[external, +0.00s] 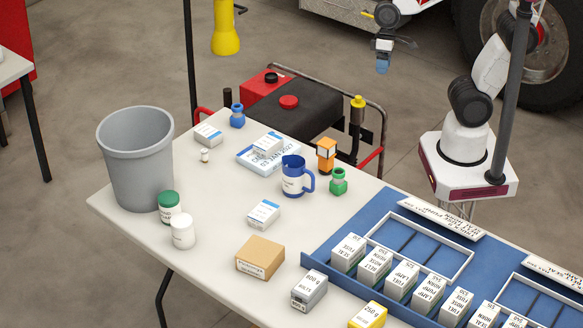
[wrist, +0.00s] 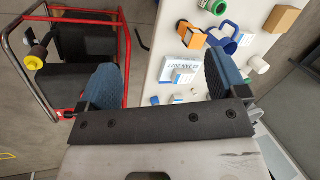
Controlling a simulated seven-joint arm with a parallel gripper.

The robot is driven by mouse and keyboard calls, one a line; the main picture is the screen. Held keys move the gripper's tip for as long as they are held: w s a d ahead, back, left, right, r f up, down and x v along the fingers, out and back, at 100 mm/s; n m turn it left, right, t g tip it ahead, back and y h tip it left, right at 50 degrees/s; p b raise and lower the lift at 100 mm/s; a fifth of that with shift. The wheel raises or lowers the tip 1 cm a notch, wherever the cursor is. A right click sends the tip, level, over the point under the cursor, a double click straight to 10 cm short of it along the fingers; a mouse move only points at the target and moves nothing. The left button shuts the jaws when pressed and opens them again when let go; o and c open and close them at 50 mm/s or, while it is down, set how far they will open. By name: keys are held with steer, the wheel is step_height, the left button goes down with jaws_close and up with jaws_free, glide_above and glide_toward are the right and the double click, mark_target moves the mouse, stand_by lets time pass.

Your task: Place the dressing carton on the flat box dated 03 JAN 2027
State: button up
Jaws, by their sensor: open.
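The flat box (external: 285,162) is white and blue, lies on the table and reads 03 JAN 2027. A small white-and-blue carton (external: 267,144) appears to rest on top of it. Two similar cartons stand on the table, one at the back left (external: 208,134) and one near the middle (external: 264,213). Their small print is unreadable, so I cannot tell which is the dressing carton. My gripper (external: 383,62) is raised beyond the table's far edge, away from the cartons. In the wrist view my gripper (wrist: 160,72) is open and empty, with the flat box (wrist: 176,62) showing between its fingers.
A blue mug (external: 292,178), an orange item (external: 326,156) and a green bottle (external: 338,182) stand right of the flat box. A grey bin (external: 137,158), two jars and a brown box (external: 260,256) are further off. A blue tray (external: 315,262) holds several upright cartons.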

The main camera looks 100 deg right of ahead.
steer(key=s+d+r+n+t+h, duration=0.1)
steer(key=s+d+r+n+h, duration=0.2)
steer(key=s, duration=0.3)
steer(key=shift+r+n+t, duration=0.3)
steer(key=shift+r+n, duration=0.1)
